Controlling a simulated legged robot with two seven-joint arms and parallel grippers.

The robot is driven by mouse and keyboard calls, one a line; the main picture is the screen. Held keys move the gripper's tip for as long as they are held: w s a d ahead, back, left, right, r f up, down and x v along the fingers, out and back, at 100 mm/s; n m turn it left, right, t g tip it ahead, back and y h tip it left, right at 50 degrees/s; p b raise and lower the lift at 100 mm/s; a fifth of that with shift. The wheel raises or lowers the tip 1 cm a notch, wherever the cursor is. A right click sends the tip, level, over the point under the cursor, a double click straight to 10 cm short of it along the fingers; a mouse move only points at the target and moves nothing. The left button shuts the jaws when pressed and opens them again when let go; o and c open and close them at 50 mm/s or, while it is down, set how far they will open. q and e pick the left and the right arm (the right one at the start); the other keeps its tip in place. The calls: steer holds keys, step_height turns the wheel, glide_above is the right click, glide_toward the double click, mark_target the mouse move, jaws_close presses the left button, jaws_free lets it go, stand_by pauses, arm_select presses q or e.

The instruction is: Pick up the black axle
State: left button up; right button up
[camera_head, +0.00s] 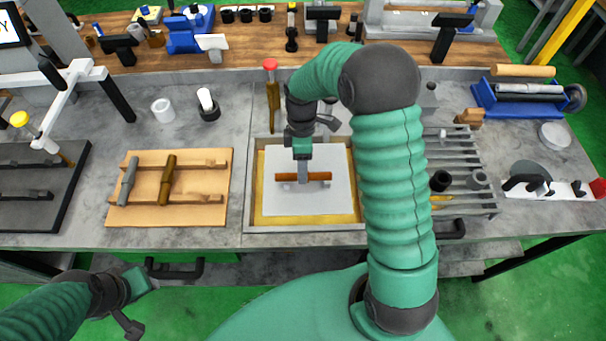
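I see no plainly black axle. A dark grey axle (128,182) and a bronze-brown axle (168,180) lie side by side on a wooden rack (203,192) at centre left. An orange-brown bar (320,176) is over the pale plate (335,202) of the tray in the middle. My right gripper (303,178) points down at the bar, its fingers overlapping the bar's middle. Whether they are closed on it is too small to tell. My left gripper (146,279) is low at the left, in front of the table and away from the objects; its fingers are unclear.
A slotted metal rack (462,156) right of the tray is partly hidden by my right arm. A white mug (162,110) and a bulb-like item (207,104) stand behind the wooden rack. A blue device (530,96) is at the right. A black base (38,187) stands at the left.

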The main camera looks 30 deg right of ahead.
step_height(320, 180, down, 3)
steer(key=shift+s+r, duration=0.1)
steer(key=shift+r, duration=0.1)
steer(key=shift+a+r, duration=0.1)
steer(key=shift+a, duration=0.05)
steer(key=c, duration=0.6)
jaws_close()
stand_by(0.5)
